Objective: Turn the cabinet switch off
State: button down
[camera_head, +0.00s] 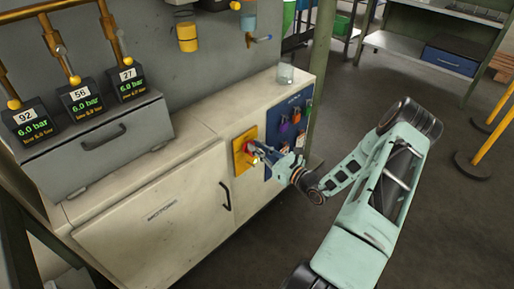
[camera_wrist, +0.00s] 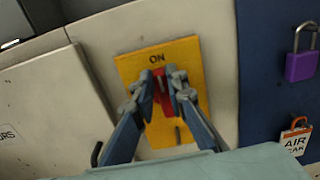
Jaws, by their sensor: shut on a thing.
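The cabinet switch is a red handle (camera_wrist: 164,98) on a yellow plate (camera_wrist: 188,52) fixed to the cabinet front. The handle points up toward the word "ON" on the plate in the wrist view. The yellow plate also shows in the head view (camera_head: 240,162), left of the blue board. My gripper (camera_wrist: 164,82) has its fingers on both sides of the red handle and is shut on it. In the head view my gripper (camera_head: 257,150) reaches the plate from the right and covers part of it. The lower part of the plate is partly hidden by my fingers.
A blue board (camera_head: 292,118) with coloured padlocks is right of the switch; a purple padlock (camera_wrist: 301,66) and an "AIR" tag (camera_wrist: 296,138) hang close by. A glass (camera_head: 285,74) stands on the cabinet top. A cabinet door with a black handle (camera_head: 225,196) is at left.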

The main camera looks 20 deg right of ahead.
jog(key=shift+n, duration=0.3)
jog(key=n, duration=0.1)
jog(key=a+n, duration=0.1)
jog(key=n, duration=0.1)
jog(key=shift+s+f+n, duration=0.15)
jog(key=shift+s+n, duration=0.05)
jog(key=shift+n, duration=0.1)
jog(key=n, duration=0.3)
jog(key=a+f+n, duration=0.1)
jog(key=n, duration=0.1)
jog(key=shift+s+b, duration=0.2)
jog(key=shift+b, duration=0.15)
jog(key=n, duration=0.2)
jog(key=n+b, duration=0.1)
jog(key=n, duration=0.1)
jog(key=shift+s+a+f, duration=0.1)
jog(key=shift+a+f, duration=0.1)
jog(key=shift+f, duration=0.15)
jog(key=shift+f+n+b, duration=0.25)
jog(key=shift+n+b, duration=0.4)
jog(key=shift+n, duration=0.5)
jog(key=shift+f+n+b, duration=0.25)
jog(key=shift+n+b, duration=0.4)
jog(key=shift+n, duration=0.5)
jog(key=c, duration=1.9)
grip_release()
jog(key=shift+c, duration=0.2)
jog(key=v, duration=1.2)
